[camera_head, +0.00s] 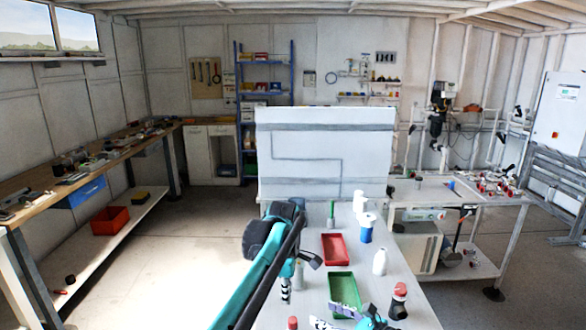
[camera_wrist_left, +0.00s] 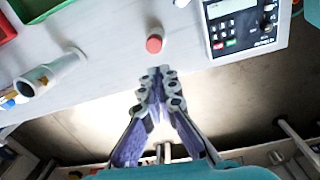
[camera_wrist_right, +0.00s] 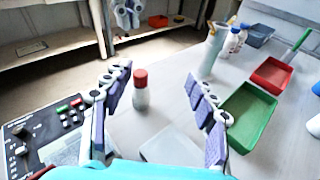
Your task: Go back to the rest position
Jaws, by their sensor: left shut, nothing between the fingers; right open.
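My left gripper (camera_head: 286,292) is shut and empty, hanging at the left edge of the bench. In the left wrist view its closed fingertips (camera_wrist_left: 157,75) are near the bench edge, below a red-capped bottle (camera_wrist_left: 154,44) in the picture and apart from it. My right gripper (camera_head: 322,314) is open and low over the near bench. In the right wrist view its spread fingers (camera_wrist_right: 155,78) are empty; the red-capped bottle (camera_wrist_right: 140,90) stands upright beyond them, between them in the picture.
The white bench (camera_head: 405,310) carries a green tray (camera_head: 341,285), a red tray (camera_head: 335,249), a white bottle (camera_head: 379,262) and a dark red-topped bottle (camera_head: 398,301). A control box (camera_wrist_left: 246,28) lies near the red-capped bottle. Open floor (camera_head: 200,255) is left.

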